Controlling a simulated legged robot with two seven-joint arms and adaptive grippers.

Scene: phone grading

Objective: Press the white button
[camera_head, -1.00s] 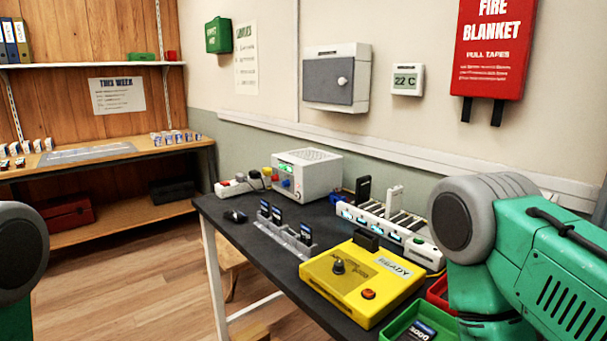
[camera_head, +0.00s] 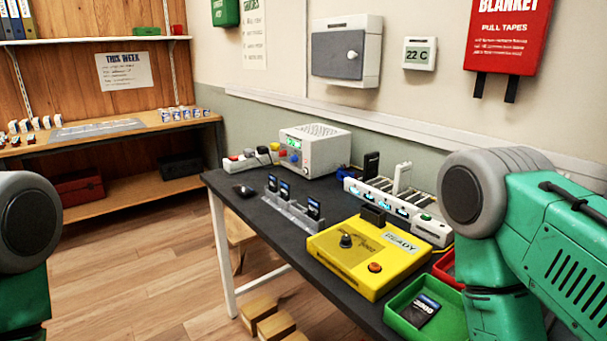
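I cannot clearly make out a white button. On the dark table (camera_head: 262,215), a yellow tester box (camera_head: 350,270) has a dark knob, an orange-red button (camera_head: 375,267) and a label that appears to read READY. A white bench unit (camera_head: 322,140) behind it has a small green display and coloured and pale controls too small to tell apart. A white charging rack (camera_head: 432,231) with a green button (camera_head: 426,217) stands behind the tester. My green and grey arms show at the left and right edges. Both grippers are out of view.
A green tray (camera_head: 398,320) holding a dark phone (camera_head: 420,311) and a red tray (camera_head: 447,270) are at the near right. A grey stand (camera_head: 290,212) holds several phones. A power strip (camera_head: 240,162) lies at the back left.

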